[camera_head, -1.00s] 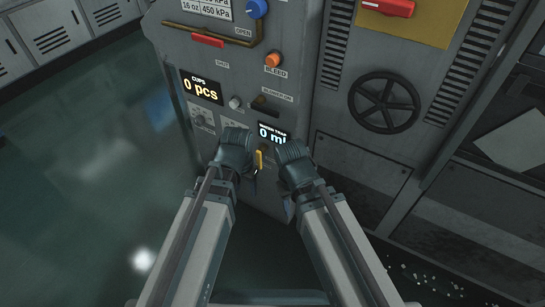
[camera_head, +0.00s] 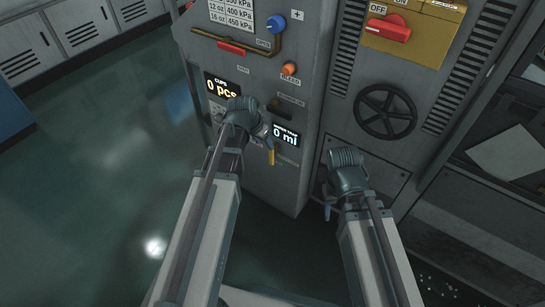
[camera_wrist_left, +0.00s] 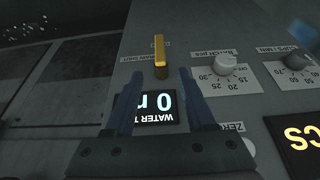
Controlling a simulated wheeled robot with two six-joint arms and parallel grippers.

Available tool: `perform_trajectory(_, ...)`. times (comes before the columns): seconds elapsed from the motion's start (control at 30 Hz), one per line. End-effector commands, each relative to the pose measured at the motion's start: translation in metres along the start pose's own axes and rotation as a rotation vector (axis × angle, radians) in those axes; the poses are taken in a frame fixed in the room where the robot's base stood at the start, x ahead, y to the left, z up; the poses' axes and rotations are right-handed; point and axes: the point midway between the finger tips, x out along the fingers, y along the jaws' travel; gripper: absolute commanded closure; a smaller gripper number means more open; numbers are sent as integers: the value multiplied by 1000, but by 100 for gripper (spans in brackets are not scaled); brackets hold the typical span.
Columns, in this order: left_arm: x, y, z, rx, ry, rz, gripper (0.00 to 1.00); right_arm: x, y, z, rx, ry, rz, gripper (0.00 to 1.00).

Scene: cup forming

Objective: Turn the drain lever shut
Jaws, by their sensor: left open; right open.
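The yellow drain lever (camera_head: 271,157) is on the grey machine front, just below the water display (camera_head: 286,135). It points roughly straight down the panel. My left gripper (camera_head: 265,137) is open in front of the panel, at the upper left of the lever. In the left wrist view, the lever (camera_wrist_left: 161,57) stands just beyond and between the two open fingertips (camera_wrist_left: 160,82), with no visible contact. The small label around it is partly hidden. My right gripper (camera_head: 328,206) is open, low and to the right, apart from the lever, in front of the machine's lower front.
A black handwheel (camera_head: 387,111), a red switch (camera_head: 388,28), an orange bleed knob (camera_head: 289,69) and a blue knob (camera_head: 276,24) stick out above. Dials (camera_wrist_left: 225,65) sit beside the lever in the wrist view. The green floor (camera_head: 110,190) at left is clear.

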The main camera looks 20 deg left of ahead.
Motion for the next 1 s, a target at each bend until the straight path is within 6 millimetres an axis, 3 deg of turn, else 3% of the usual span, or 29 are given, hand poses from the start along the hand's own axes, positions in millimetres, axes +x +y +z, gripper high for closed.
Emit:
perform_trajectory(0.7, 109, 0, 2, 0, 0, 0, 45, 100, -11, -7, -15, 5, -3, 50)
perform_trajectory(1.0, 126, 0, 0, 0, 0, 0, 45, 115, -13, -8, -11, 5, -4, 50)
